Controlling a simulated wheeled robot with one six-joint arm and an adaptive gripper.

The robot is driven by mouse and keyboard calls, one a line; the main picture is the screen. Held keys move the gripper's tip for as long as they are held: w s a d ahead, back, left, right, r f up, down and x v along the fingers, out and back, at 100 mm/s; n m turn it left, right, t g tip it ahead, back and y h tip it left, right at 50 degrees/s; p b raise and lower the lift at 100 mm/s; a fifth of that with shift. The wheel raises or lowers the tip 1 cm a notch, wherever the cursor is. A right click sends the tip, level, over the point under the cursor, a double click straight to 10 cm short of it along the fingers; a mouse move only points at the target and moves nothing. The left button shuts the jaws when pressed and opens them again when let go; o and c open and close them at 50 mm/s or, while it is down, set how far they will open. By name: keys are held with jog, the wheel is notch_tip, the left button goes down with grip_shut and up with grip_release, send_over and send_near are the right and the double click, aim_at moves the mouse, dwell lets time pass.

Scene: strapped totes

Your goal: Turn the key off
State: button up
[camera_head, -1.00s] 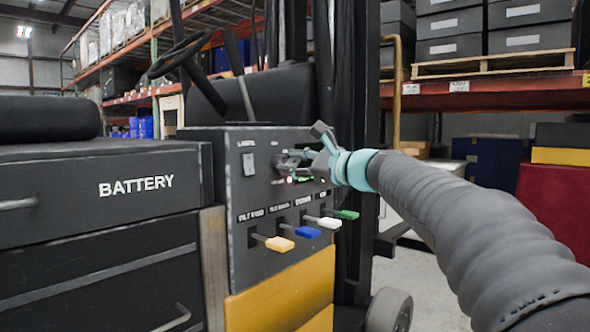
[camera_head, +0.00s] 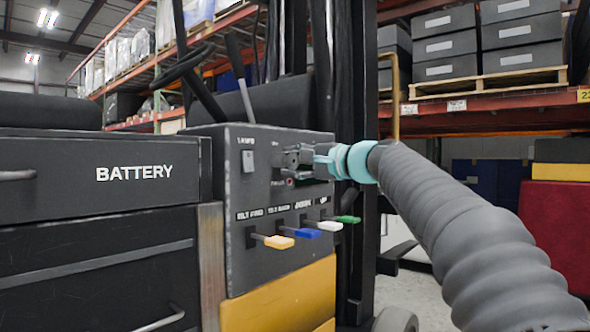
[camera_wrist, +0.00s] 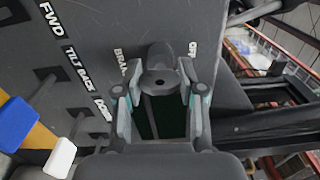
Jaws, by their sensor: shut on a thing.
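The key (camera_wrist: 160,72) is a dark grey piece standing out from the control panel (camera_wrist: 95,30). In the wrist view it sits between my two fingertips, near an "OFF" label at its upper right. My gripper (camera_wrist: 161,92) is shut on it, one finger on each side. In the head view my gripper (camera_head: 306,160) is at the upper right of the panel and hides most of the key. A small dull red lamp (camera_head: 290,182) shows below it.
Yellow (camera_head: 279,242), blue (camera_head: 305,233), white (camera_head: 330,225) and green (camera_head: 348,219) levers stick out below my gripper. A light switch (camera_head: 247,161) is on the panel's left. The mast (camera_head: 350,60) stands close behind.

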jog(key=shift+a+n, duration=0.1)
jog(key=shift+n, duration=0.4)
jog(key=o, duration=1.2)
jog(key=shift+c, duration=0.2)
jog(key=v, duration=1.2)
